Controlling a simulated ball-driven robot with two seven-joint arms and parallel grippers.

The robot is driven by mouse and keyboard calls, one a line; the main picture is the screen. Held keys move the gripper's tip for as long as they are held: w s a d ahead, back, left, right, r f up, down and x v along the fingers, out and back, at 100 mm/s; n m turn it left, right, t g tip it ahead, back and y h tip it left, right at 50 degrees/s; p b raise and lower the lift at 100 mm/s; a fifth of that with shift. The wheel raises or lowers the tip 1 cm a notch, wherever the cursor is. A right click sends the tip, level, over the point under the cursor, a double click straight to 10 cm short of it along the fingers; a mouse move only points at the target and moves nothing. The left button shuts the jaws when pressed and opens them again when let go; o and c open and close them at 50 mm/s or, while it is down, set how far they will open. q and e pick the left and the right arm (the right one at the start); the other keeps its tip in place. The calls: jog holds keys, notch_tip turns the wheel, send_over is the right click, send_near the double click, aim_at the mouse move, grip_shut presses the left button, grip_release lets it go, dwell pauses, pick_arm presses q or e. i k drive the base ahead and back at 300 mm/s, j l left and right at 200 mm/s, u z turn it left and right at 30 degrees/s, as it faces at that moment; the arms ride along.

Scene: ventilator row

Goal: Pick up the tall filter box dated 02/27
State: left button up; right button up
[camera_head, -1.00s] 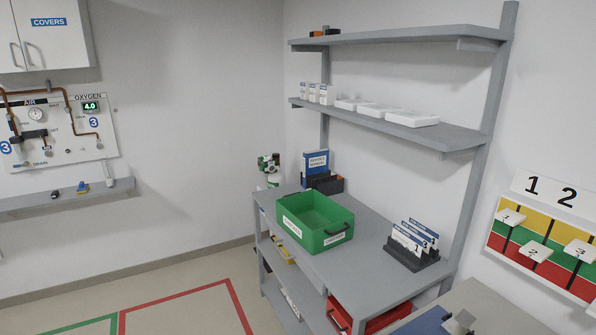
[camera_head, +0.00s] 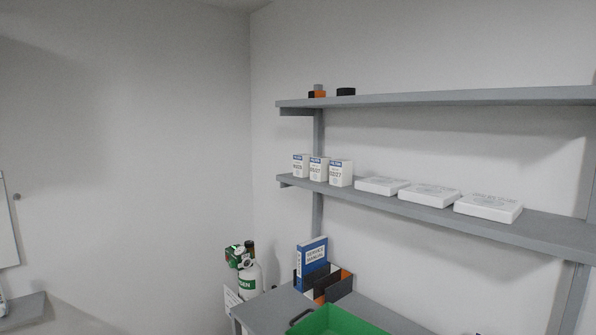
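Three tall white filter boxes with blue top labels stand upright side by side at the left end of the lower wall shelf (camera_head: 540,232). They are the left box (camera_head: 299,167), the middle box (camera_head: 318,170) and the right box (camera_head: 340,174). The printed dates are small and blurred. The right one looks like 02/27 and the middle one like 05/27, but I cannot be sure; the left one is unclear. Neither of my grippers is in view.
Flat white boxes (camera_head: 429,195) lie right of the tall ones. Small dark and orange items (camera_head: 317,93) sit on the upper shelf (camera_head: 440,97). Below are a green bin (camera_head: 335,322), a blue binder (camera_head: 312,257) in a black holder, and a gas cylinder (camera_head: 250,278).

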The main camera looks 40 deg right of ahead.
aim_at(340, 169)
jog(key=i+j+z, duration=0.1)
jog(key=i+z, duration=0.2)
jog(key=i, duration=0.2)
jog(key=i+j+z, duration=0.3)
jog(key=i, duration=0.15)
jog(key=i+z, duration=0.2)
jog(key=z, duration=0.25)
jog(key=i+j+z, duration=0.15)
jog(key=z, duration=0.3)
jog(key=i+j+z, duration=0.15)
jog(key=z, duration=0.25)
jog(key=i+j+z, duration=0.15)
jog(key=j+z, duration=0.15)
jog(key=z, duration=0.15)
